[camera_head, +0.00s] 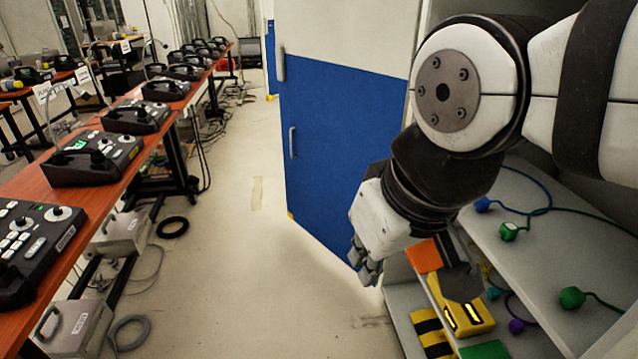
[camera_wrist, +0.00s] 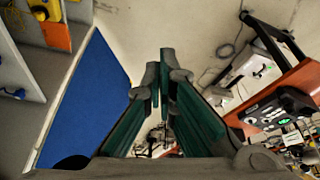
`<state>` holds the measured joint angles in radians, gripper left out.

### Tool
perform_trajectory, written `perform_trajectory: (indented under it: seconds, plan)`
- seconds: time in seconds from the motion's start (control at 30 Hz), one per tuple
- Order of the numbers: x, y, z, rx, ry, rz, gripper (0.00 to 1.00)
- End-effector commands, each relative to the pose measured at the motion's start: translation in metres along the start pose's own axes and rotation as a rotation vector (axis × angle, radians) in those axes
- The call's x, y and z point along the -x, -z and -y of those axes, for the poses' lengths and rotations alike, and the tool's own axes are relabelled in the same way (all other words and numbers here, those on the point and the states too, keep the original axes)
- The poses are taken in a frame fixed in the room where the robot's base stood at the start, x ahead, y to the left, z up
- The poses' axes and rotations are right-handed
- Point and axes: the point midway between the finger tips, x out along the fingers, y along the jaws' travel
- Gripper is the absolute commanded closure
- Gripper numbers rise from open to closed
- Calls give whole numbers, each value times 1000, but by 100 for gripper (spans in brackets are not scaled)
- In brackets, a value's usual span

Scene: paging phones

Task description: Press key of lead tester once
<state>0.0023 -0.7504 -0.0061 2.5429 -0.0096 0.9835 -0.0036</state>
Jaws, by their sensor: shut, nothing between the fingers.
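My gripper (camera_head: 365,265) points downward in front of the shelf unit at the right, and its fingers are shut and empty. In the wrist view the fingers of my gripper (camera_wrist: 162,85) reach over the floor and touch nothing. No label reading lead tester can be made out. A yellow device with lit strips (camera_head: 467,312) sits on a lower shelf, right of and below my gripper. Paging phones with black bodies and pale keys stand in rows on the tables. The nearest phone (camera_head: 28,232) is cut by the left edge, and another phone (camera_head: 97,157) stands behind it.
The orange-topped table (camera_head: 97,205) runs along the left, with grey boxes (camera_head: 82,325) and cables beneath. A blue cabinet door (camera_head: 333,140) stands open in the middle. Corded coloured plugs (camera_head: 509,232) lie on the grey shelf (camera_head: 545,265). The floor (camera_head: 235,250) between is mostly clear.

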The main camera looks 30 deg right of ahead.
Motion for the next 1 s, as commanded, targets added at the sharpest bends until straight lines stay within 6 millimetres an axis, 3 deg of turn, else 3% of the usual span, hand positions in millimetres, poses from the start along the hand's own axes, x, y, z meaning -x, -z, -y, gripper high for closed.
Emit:
perform_trajectory:
  seconds: [0.27,0.37,0.53,0.67,0.8,1.0]
  plan:
    - [-8,8,0,-10,13,-2,100]
    - [-27,29,-1,-37,45,-9,100]
    - [-88,91,-21,-140,106,-52,100]
    - [-145,138,-58,-246,106,-103,100]
    - [-206,172,-112,-355,53,-151,100]
    - [-291,186,-205,-491,-92,-189,100]
